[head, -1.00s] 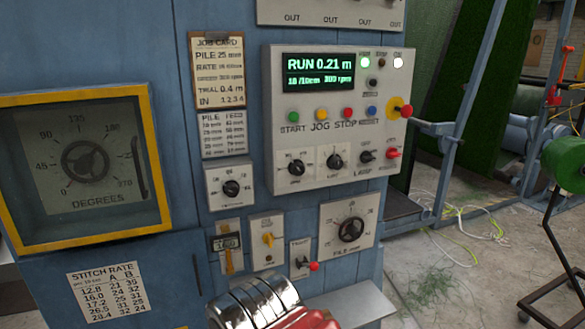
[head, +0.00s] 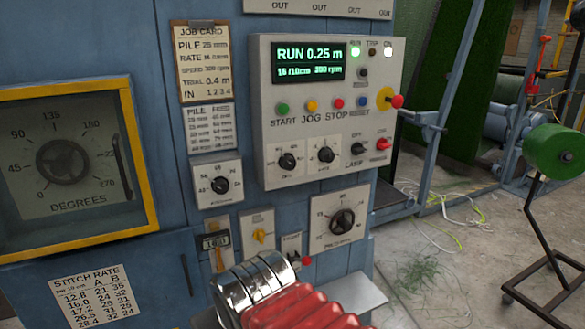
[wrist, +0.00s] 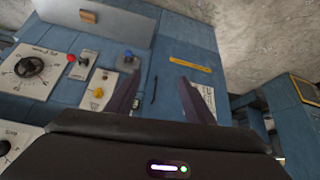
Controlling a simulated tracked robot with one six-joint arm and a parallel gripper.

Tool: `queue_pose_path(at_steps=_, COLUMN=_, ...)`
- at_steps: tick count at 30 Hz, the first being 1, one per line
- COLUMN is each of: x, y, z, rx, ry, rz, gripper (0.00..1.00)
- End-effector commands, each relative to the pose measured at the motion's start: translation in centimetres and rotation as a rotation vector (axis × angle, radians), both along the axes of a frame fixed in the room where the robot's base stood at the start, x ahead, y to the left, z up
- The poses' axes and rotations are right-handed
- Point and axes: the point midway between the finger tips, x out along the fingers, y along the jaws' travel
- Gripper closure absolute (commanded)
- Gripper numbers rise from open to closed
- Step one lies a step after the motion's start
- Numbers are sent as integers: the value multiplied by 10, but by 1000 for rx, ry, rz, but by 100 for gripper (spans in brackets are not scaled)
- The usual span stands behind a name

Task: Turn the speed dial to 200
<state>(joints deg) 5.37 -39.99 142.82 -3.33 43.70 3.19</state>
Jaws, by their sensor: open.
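Two small black dials sit side by side on the control panel (head: 270,185) in the head view, the left dial (head: 288,161) and the right dial (head: 326,155). Their labels are too small to read, so I cannot tell which is the speed dial. The green display (head: 309,62) reads RUN 0.25 m, with what looks like 300 rpm below. My gripper (wrist: 157,88) is open and empty in the wrist view, over a blue cabinet face, apart from any dial. My fingers are hidden in the head view, where my red and chrome arm shows low.
A red-tipped lever (head: 306,260) is close to my arm. A yellow-framed degrees gauge (head: 65,160) is at left. A green reel (head: 556,151) stands at right.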

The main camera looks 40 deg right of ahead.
Motion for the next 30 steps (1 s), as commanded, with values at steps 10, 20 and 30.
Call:
queue_pose_path(at_steps=10, x=72, y=-126, z=22, rx=-88, ry=-285, rz=-302, gripper=52)
queue_pose_path(at_steps=20, x=102, y=-230, z=44, rx=-112, ry=-555, rz=-440, gripper=52)
queue_pose_path(at_steps=30, x=98, y=-291, z=101, rx=-76, ry=-860, rz=-399, gripper=52)
